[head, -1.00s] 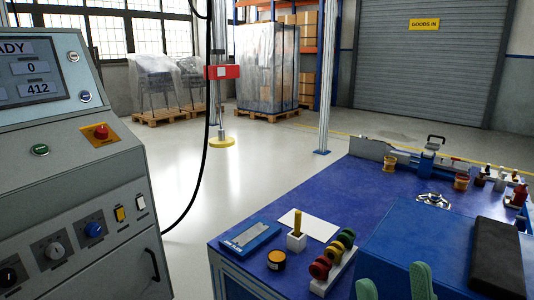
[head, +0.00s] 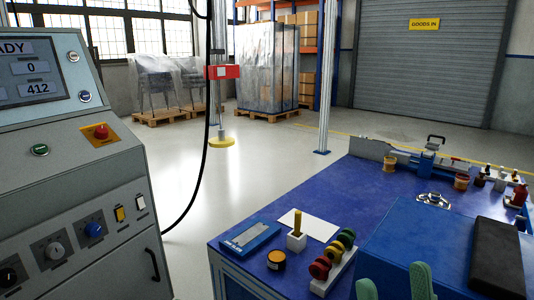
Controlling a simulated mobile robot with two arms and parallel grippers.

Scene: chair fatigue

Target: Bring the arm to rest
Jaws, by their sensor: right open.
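My right gripper (head: 394,287) shows at the bottom of the head view as two green padded fingertips, spread apart with nothing between them. It is near the front edge of the blue workbench (head: 315,200), in front of the blue case (head: 395,235). Its arm is out of view below. My left gripper is not in view.
A grey control cabinet (head: 75,190) with a screen, knobs and a red button stands at the left. Open floor lies between cabinet and bench.

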